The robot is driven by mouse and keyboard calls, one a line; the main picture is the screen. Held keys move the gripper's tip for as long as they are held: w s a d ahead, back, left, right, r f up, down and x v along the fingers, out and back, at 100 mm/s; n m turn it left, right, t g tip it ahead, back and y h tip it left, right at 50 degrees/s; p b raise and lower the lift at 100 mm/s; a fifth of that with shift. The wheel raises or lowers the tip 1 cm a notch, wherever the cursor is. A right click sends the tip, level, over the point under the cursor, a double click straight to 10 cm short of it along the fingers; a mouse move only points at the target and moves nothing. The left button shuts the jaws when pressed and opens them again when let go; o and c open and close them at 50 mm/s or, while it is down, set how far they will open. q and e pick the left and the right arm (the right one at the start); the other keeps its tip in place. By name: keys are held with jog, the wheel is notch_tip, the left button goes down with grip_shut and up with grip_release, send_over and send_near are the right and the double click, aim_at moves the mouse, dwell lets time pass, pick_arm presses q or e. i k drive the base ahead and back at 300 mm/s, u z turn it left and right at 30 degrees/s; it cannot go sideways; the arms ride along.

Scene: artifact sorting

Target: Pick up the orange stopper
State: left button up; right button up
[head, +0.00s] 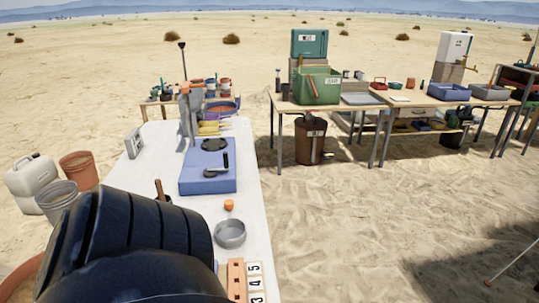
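The orange stopper (229,205) is a small orange piece on the white table (250,190). It lies just behind a round grey metal bowl (230,233) and in front of a blue block (207,181). It looks clear of both. A large black part, which looks like my own arm, fills the lower left of the head view and hides the near left of the table. Neither of my grippers can be seen.
A dark tool lies on the blue block. An orange block with holes (236,280) and number cards (254,283) lie at the near edge. Grey upright tools (187,120) stand farther back. A white jug (33,183) and buckets (78,169) stand left of the table.

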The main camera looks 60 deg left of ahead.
aim_at(228, 204)
jog(key=i, duration=1.95)
jog(key=u, duration=2.65)
jog(key=i, duration=1.75)
jog(key=u, duration=3.15)
